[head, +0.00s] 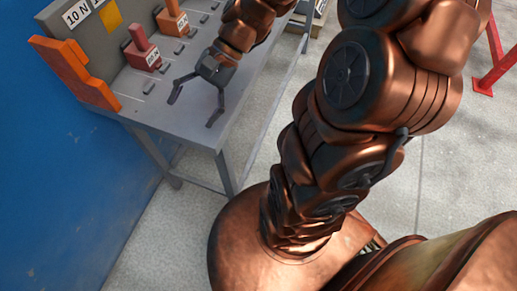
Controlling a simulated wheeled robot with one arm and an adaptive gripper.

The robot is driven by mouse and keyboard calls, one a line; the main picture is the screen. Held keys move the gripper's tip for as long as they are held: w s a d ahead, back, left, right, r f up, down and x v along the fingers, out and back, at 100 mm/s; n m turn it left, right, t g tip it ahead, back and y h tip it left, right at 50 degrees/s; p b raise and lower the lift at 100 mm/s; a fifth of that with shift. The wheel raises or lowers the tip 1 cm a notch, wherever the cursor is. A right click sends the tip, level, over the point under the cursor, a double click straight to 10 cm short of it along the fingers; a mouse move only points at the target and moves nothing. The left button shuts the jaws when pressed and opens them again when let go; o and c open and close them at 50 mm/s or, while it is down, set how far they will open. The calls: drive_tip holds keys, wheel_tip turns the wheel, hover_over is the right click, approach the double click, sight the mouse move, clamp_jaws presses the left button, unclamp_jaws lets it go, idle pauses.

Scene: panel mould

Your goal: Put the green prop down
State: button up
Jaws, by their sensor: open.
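My gripper (192,112) is open, with its two dark fingers spread and nothing between them. It is over the front part of the grey table (185,134), pointing toward the table's near edge. I see no green prop in the head view. A red prop (142,49) and an orange prop (172,20) stand on the table beyond the gripper, apart from it. My arm covers part of the view on the right.
A grey panel (85,38) with a "10 N" label stands at the table's back left. An orange bracket (75,73) is at its near end. Small dark blocks (148,87) sit in a row on the table. A blue wall is left; a red frame (496,62) stands right.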

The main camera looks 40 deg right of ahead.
drive_tip(key=s+d+f+n+g+h, duration=0.1)
drive_tip(key=s+d+n+h, duration=0.1)
drive_tip(key=s+n+h, duration=0.3)
drive_tip(key=s+d+f+n+h, duration=0.1)
drive_tip(key=s+d+n+h, duration=0.2)
drive_tip(key=s, duration=0.8)
drive_tip(key=shift+n+g+h, duration=0.4)
drive_tip(key=shift+n+h, duration=0.5)
drive_tip(key=shift+n, duration=0.2)
drive_tip(key=shift+a, duration=0.1)
